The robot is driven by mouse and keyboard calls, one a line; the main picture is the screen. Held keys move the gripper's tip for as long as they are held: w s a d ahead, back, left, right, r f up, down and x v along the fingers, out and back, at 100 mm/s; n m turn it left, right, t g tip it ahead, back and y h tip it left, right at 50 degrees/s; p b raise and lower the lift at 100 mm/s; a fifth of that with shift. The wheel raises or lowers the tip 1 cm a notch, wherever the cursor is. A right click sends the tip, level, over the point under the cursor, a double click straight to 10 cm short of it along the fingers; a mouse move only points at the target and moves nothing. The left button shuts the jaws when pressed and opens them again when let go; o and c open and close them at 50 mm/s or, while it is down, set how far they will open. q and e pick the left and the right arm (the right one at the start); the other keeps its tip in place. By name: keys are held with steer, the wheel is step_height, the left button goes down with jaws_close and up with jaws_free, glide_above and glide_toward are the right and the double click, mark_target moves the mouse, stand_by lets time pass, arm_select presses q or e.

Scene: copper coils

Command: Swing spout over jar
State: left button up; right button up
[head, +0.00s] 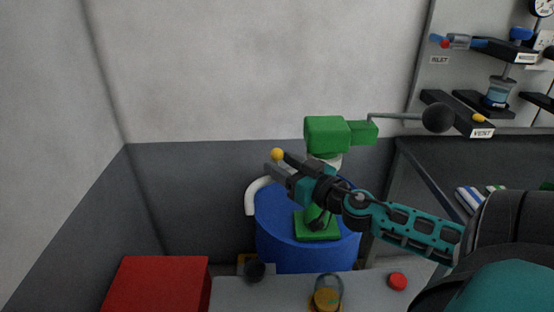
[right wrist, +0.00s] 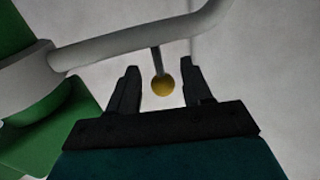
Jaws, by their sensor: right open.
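A blue drum (head: 280,235) carries a green hand pump (head: 327,133). Its pale curved spout (head: 252,196) shows on the left of the drum, partly hidden by my right gripper. It also crosses the right wrist view (right wrist: 120,47). A yellow knob (head: 277,154) on a short stem stands on the spout. My right gripper (head: 275,162) is open at this knob. In the right wrist view the knob (right wrist: 163,86) sits between the two fingers, with space on both sides. A clear jar (head: 328,284) with an amber bottom stands on the bench in front of the drum. My left gripper is not in view.
The pump's lever ends in a black ball (head: 438,118) at the right. A red box (head: 157,285) stands at front left, near a dark knob (head: 255,270). A red button (head: 397,281) is right of the jar. Shelves with fittings fill the upper right.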

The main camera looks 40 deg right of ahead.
steer(key=shift+w, duration=1.1)
steer(key=shift+c, duration=0.5)
jaws_close()
